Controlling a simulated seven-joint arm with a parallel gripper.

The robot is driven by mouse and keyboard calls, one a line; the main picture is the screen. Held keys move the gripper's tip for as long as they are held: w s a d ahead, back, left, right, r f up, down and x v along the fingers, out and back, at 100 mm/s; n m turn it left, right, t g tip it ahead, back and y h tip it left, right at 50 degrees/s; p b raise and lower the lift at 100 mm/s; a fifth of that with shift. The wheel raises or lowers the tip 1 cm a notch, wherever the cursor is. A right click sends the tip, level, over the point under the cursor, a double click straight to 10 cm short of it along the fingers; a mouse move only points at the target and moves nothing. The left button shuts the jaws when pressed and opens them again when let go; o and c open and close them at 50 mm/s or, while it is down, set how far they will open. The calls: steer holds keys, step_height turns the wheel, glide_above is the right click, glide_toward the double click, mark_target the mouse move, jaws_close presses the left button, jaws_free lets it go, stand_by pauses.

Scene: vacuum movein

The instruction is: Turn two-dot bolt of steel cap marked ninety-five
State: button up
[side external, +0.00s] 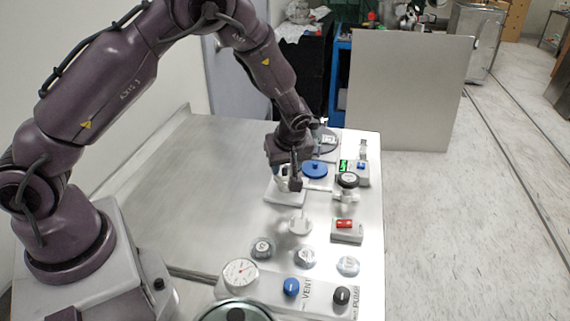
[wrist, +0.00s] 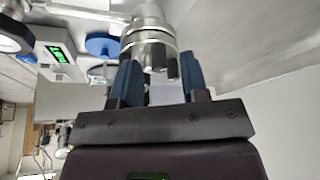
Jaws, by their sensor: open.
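My gripper (side external: 292,184) is over a white base block (side external: 284,197) near the back middle of the steel table. In the wrist view my gripper (wrist: 158,68) has its two dark blue fingers apart. A round steel fitting (wrist: 148,32) stands just beyond and partly between the fingertips, with dark stubs on its near side. I cannot tell whether the fingers touch it. Three round grey caps lie toward the front: left (side external: 262,248), middle (side external: 305,257) and right (side external: 348,265). Their markings are too small to read. No bolt dots or ninety-five mark can be made out.
A blue disc (side external: 315,169) and a black-topped valve (side external: 348,181) stand right of my gripper. A red switch box (side external: 347,228) lies nearer. The front panel holds a dial gauge (side external: 240,273), a blue knob (side external: 291,287) and a black knob (side external: 342,295). The table's left side is clear.

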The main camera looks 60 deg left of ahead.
steer(key=shift+a+f, duration=0.1)
steer(key=shift+f, duration=0.2)
jaws_close()
steer(key=m+t, duration=0.1)
steer(key=m, duration=0.1)
steer(key=m+t+h, duration=0.1)
steer(key=m, duration=0.2)
steer(key=shift+m, duration=0.3)
steer(key=m, duration=0.2)
steer(key=m+t+h, duration=0.1)
steer(key=m, duration=0.1)
steer(key=shift+a+m+h, duration=0.1)
steer(key=shift+m+h, duration=0.2)
steer(key=shift+m, duration=0.1)
stand_by(0.4)
